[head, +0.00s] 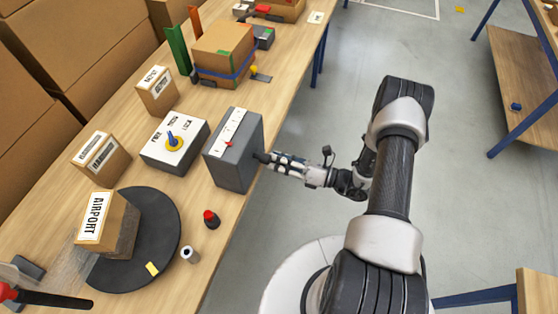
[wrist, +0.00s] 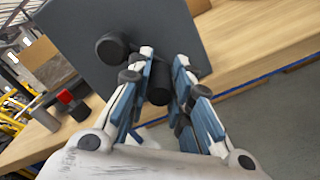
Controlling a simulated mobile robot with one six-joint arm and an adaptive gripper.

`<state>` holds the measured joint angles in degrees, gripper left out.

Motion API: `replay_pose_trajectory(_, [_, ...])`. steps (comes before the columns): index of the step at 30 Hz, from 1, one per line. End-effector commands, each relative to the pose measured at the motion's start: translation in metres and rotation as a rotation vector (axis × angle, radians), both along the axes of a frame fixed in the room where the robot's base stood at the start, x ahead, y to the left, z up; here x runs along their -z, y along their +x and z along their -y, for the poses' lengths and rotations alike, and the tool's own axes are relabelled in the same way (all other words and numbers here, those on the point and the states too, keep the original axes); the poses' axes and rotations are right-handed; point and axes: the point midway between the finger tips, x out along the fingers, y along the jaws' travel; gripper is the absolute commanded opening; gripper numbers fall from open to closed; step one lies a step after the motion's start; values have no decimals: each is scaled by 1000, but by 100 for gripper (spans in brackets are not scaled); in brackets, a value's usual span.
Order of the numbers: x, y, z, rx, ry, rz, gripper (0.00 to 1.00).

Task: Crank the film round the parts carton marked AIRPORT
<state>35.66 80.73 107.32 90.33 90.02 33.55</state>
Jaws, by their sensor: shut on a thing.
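The parts carton marked AIRPORT (head: 97,217) stands on a black round turntable (head: 160,215) with a yellow patch at its edge. Clear film (head: 62,252) stretches from the lower left to the carton, and the carton's lower part looks darker. A grey box (head: 233,165) with a pale scale and red pointer on top stands at the bench edge; its dark side panel (wrist: 90,30) shows in the wrist view. My gripper (head: 265,157) reaches that side from the right. Its fingers are shut on the dark crank handle (wrist: 158,96), beside a round black hub (wrist: 112,46).
A red-topped black piece (head: 211,218) and a small white roll (head: 190,254) lie near the front edge. Floor right of the bench is open.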

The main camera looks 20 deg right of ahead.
Motion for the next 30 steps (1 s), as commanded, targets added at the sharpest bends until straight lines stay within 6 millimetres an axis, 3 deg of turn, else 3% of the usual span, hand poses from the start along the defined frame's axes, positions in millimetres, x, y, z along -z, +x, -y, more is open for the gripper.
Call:
replay_pose_trajectory(8, [-4, 4, 3, 1, -50, 72, 0])
replay_pose_trajectory(30, [-26, 17, 13, 2, -342, 476, 0])
